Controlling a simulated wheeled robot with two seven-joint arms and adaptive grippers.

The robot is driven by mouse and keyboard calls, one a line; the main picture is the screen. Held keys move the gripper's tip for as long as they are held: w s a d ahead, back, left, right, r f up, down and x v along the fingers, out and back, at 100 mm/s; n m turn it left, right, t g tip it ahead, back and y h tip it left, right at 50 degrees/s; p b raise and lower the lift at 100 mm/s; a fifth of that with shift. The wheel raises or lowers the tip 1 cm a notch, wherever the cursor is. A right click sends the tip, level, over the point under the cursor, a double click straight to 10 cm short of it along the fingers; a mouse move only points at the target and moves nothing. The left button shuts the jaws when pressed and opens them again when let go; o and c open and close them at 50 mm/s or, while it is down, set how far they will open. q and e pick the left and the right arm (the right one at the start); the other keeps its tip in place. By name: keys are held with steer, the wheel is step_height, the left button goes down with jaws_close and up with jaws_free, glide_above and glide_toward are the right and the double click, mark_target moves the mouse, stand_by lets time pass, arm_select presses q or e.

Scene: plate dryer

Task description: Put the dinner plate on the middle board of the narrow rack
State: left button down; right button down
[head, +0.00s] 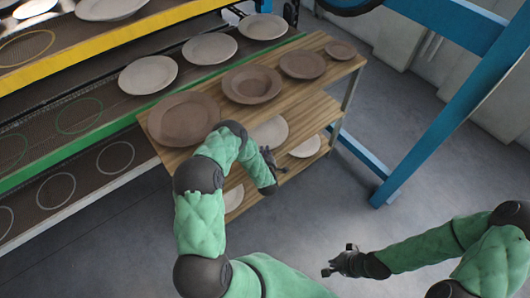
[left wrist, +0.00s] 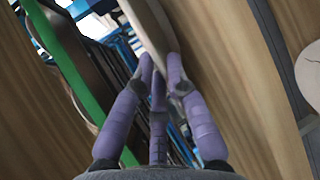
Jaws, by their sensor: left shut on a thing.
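The narrow rack is a wooden stand with a top board (head: 218,97), a middle board and a lower board. A pale dinner plate (head: 270,130) shows partly under the top board, at the level of the middle board (head: 288,136). My left gripper (head: 268,158) is at its near edge. In the left wrist view, my left gripper (left wrist: 160,70) is shut on the rim of this plate (left wrist: 146,22), which is seen nearly edge-on. I cannot tell whether the plate touches the board. My right gripper (head: 338,262) is open and empty over the floor.
Brown plates (head: 184,118) of falling size line the top board. Another pale plate (head: 306,147) sits further right in the rack, and one (head: 233,197) lower left. The dryer's green-edged shelf (head: 75,150) adjoins the rack. A blue post (head: 440,110) stands right.

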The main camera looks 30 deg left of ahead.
arm_select(q)
steer(key=shift+r, duration=0.1)
steer(key=c, duration=1.3)
jaws_free()
steer(key=shift+o, duration=0.2)
steer(key=p+v, duration=0.4)
steer(key=v, duration=0.7)
steer(key=s+d+f+m+g+h, duration=0.2)
steer(key=s+d+m+g+h, duration=0.2)
steer(key=d+m+h, duration=0.5)
steer(key=s+d+r+m+g+h, duration=0.1)
steer(key=s+d+r+m+g, duration=0.1)
steer(key=s+d+m, duration=0.3)
steer(key=s+d+r+m+g+h, duration=0.1)
steer(key=s+d+r+m+g, duration=0.1)
steer(key=s+d+m+g, duration=0.3)
steer(key=s+d+m, duration=0.1)
steer(key=s+m, duration=0.3)
steer(key=s, duration=0.3)
steer(key=shift+r+g+h, duration=0.3)
steer(key=shift+r+h, duration=0.1)
